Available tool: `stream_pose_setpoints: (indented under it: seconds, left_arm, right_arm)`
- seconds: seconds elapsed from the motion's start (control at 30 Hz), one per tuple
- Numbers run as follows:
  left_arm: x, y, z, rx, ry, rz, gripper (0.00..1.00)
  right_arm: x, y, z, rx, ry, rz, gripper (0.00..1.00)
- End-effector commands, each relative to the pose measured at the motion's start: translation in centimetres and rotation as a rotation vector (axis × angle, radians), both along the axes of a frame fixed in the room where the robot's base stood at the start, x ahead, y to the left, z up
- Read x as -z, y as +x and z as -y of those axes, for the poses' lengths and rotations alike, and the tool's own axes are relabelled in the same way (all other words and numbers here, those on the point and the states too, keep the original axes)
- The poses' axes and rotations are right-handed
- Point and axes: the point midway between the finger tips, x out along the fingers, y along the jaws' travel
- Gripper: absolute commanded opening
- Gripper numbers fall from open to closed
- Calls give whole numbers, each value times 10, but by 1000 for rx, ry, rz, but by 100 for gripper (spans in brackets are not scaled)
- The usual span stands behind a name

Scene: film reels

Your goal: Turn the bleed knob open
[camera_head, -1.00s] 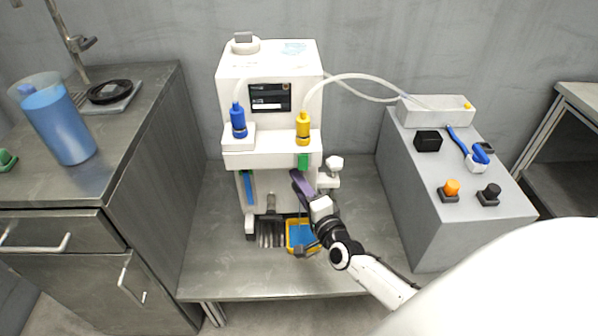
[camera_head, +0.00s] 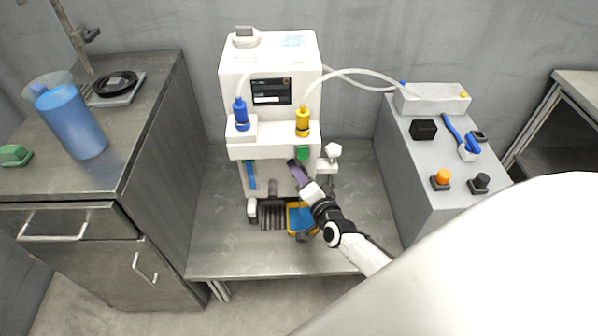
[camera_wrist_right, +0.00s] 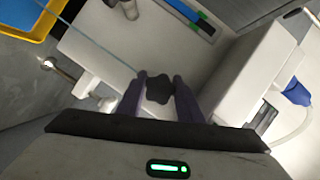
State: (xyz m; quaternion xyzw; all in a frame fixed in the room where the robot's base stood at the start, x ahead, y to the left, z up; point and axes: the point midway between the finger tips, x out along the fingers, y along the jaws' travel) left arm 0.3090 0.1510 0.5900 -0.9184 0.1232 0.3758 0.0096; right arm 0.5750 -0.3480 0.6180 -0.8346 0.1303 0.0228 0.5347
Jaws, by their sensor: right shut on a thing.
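The white machine (camera_head: 270,152) stands on the metal bench, with a small dark screen, a blue bottle (camera_head: 241,114) and a yellow bottle (camera_head: 303,121). My right gripper (camera_head: 293,166) reaches to the machine's front, below the yellow bottle. In the right wrist view, its purple fingers (camera_wrist_right: 160,82) are shut on a dark lobed knob (camera_wrist_right: 159,89), one finger on each side. The knob is hidden behind the gripper in the head view. I cannot read any mark of how far it is turned. My left gripper is not in view.
A yellow-rimmed blue tray (camera_head: 293,222) sits low at the machine's front, close to my right arm. A white side knob (camera_head: 333,150) is just right of the gripper. A blue pitcher (camera_head: 70,120) stands at left.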

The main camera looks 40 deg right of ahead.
Motion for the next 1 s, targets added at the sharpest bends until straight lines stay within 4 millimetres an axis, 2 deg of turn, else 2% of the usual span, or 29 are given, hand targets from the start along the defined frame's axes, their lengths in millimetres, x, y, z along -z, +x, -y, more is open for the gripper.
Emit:
stream_pose_setpoints:
  seconds: [0.13, 0.17, 0.27, 0.53, 0.67, 1.0]
  left_arm:
    - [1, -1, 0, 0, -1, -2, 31]
    - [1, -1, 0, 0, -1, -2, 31]
    - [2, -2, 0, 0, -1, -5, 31]
    - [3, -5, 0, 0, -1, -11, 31]
    - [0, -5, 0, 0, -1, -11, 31]
    - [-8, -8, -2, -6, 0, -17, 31]
  right_arm:
    - [0, 0, 1, 2, 0, 0, 10]
    - [0, 0, 1, 2, 0, 0, 34]
    - [0, 0, 1, 2, 0, 1, 51]
    - [0, 0, 0, 1, 1, 1, 52]
    - [-2, -8, -1, 0, 1, 0, 52]
    - [-13, -69, -13, 1, 1, -2, 52]
